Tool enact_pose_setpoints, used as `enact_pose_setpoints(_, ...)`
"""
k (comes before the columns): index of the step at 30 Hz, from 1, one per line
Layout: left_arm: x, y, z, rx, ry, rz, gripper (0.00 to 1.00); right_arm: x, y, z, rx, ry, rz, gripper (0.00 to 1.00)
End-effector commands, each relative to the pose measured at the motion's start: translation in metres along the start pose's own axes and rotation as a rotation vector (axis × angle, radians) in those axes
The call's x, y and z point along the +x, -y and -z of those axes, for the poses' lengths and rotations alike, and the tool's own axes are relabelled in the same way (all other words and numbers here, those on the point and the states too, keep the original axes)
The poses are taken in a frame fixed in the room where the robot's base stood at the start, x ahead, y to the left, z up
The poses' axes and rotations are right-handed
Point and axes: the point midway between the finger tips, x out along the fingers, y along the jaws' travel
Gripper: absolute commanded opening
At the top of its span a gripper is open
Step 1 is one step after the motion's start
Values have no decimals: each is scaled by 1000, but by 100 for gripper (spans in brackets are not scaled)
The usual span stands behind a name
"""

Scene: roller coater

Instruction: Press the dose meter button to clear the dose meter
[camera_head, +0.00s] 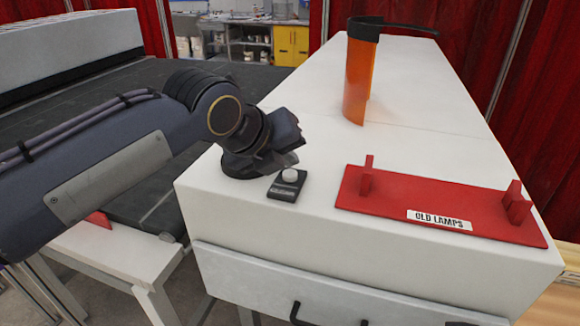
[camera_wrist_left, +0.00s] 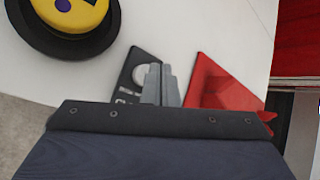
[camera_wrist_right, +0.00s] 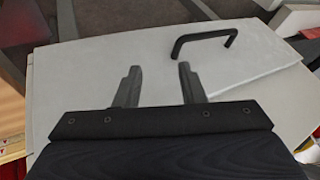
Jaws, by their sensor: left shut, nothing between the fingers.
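The dose meter (camera_head: 286,186) is a small dark box with a round white button (camera_head: 290,175) on top. It lies on the white cabinet top near its front left. My left gripper (camera_head: 291,160) is shut and empty, with its fingertips just above and beside the button. In the left wrist view the dose meter (camera_wrist_left: 125,77) is partly hidden behind the closed fingers (camera_wrist_left: 161,84); I cannot tell whether they touch the button. My right gripper (camera_wrist_right: 157,82) shows only in its wrist view, open and empty, facing the cabinet's pale front with a black handle (camera_wrist_right: 203,42).
A red "OLD LAMPS" tray (camera_head: 400,197) lies to the right of the dose meter. An orange curved shield (camera_head: 358,80) stands farther back. A yellow-topped round thing (camera_wrist_left: 72,14) is near the left gripper. The cabinet top (camera_head: 430,110) between is clear.

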Motion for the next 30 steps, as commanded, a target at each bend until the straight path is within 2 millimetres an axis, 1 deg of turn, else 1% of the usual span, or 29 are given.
enact_pose_setpoints(11,-2,2,-2,0,1,1,0,-2,1,1,0,0,0,36)
enact_pose_setpoints(14,-7,5,-5,0,1,1,0,-7,3,4,0,0,0,36)
enact_pose_setpoints(25,-33,24,-24,0,1,1,0,-37,17,18,0,0,0,36)
enact_pose_setpoints(30,-37,27,-27,0,1,1,0,-40,18,20,0,0,0,36)
